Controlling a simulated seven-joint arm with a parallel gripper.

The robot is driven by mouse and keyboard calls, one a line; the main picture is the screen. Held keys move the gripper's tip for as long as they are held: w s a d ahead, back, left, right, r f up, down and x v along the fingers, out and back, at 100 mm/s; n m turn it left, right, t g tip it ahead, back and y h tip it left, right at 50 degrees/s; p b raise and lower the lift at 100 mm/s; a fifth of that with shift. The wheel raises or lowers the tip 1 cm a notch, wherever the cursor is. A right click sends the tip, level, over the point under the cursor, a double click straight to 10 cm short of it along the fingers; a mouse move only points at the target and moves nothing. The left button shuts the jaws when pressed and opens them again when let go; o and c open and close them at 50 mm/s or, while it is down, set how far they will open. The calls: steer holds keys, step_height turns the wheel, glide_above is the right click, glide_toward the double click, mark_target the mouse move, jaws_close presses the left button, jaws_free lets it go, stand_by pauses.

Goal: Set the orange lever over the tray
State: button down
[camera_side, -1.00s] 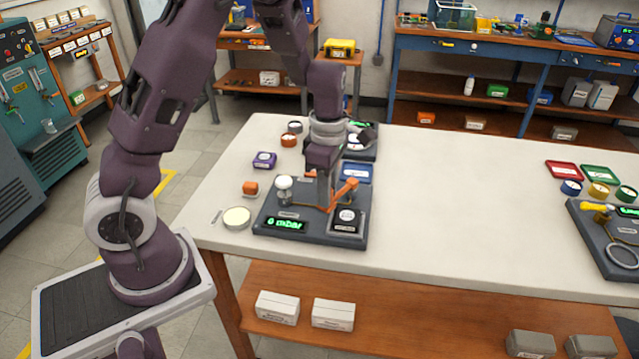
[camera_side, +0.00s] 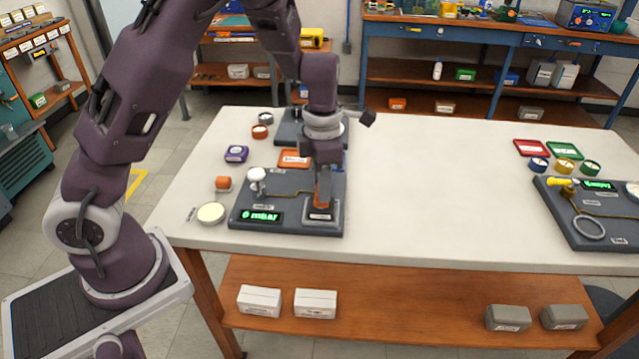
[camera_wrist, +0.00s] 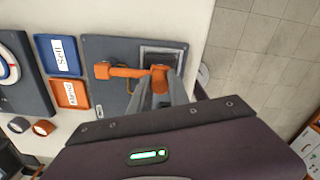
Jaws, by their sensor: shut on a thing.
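The orange lever (camera_wrist: 128,72) is on the dark grey board (camera_side: 285,185). In the wrist view it runs from an orange block at the left to a rounded end, which lies over the near part of the grey-framed square tray (camera_wrist: 175,52). In the side view the tray (camera_side: 308,215) is at the board's front right corner. My gripper (camera_wrist: 162,90) is shut on the lever's rounded end. In the side view my gripper (camera_side: 322,203) points down above the tray and hides most of the lever.
A white knob (camera_side: 257,175) and a green-lit readout (camera_side: 262,217) are on the board's left. An orange panel (camera_wrist: 70,93) and a blue panel (camera_wrist: 58,55) lie behind the board. A pale round dish (camera_side: 211,212) sits at left. The table's middle is clear.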

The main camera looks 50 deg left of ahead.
steer(key=shift+w+d, duration=0.1)
steer(key=c, duration=1.2)
jaws_free()
steer(key=shift+c, duration=0.2)
step_height(320, 180, up, 7)
steer(key=shift+r, duration=0.1)
